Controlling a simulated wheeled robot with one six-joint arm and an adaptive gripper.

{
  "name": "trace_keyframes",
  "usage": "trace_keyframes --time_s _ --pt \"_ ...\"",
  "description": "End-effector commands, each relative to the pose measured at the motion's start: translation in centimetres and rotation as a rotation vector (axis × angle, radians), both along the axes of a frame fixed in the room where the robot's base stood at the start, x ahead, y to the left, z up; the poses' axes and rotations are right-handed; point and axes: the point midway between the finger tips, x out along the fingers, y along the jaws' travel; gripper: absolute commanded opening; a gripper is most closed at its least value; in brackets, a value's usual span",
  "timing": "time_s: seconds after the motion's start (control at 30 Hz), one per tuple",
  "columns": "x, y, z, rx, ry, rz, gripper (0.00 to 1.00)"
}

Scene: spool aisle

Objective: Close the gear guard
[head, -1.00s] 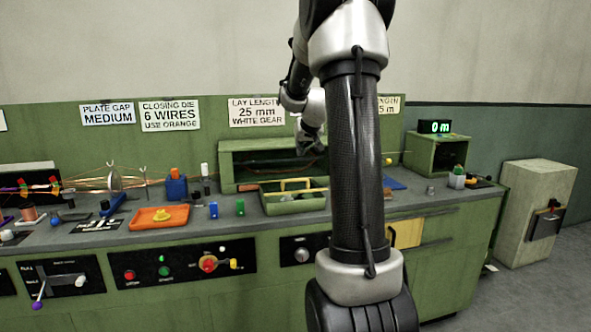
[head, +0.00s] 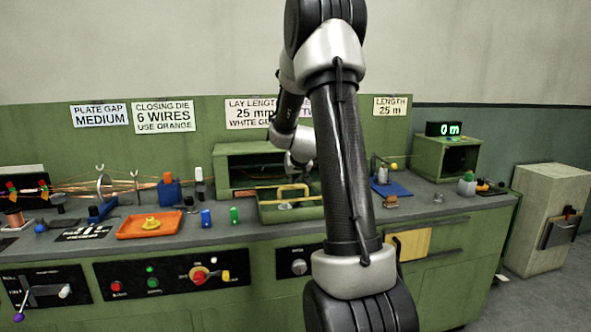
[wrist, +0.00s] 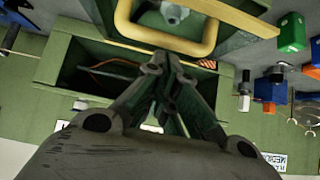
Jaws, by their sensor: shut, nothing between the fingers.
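The gear guard (head: 270,212) is a green panel with a yellow loop handle (head: 293,188), folded down in front of the open green gear housing (head: 229,165). In the wrist view the yellow handle (wrist: 208,38) is large at the top, and the dark housing opening shows to the left (wrist: 90,78). My gripper (wrist: 165,65) is shut and empty, its fingertips close to the handle's edge; I cannot tell whether they touch. In the head view my gripper (head: 300,168) is small, just above the handle, with my arm covering the guard's right side.
An orange tray (head: 130,230) with a yellow part lies left on the bench. Blue (head: 206,218) and green (head: 234,215) blocks stand just left of the guard. A blue mat (head: 398,190) and a green box with a display (head: 433,158) are to the right.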

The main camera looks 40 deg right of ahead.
Motion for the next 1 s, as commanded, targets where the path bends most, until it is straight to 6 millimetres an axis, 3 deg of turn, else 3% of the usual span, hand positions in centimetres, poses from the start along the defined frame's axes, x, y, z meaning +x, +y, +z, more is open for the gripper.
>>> trace_keyframes --time_s 0.37,0.7,1.0 --pt "0.0 0.2 -0.3 0.0 0.0 0.0 0.0" --pt "-1.6 0.8 -3.8 -0.002 0.007 -0.004 0.0" --pt "-1.6 0.8 -3.8 -0.002 0.004 -0.004 0.0"
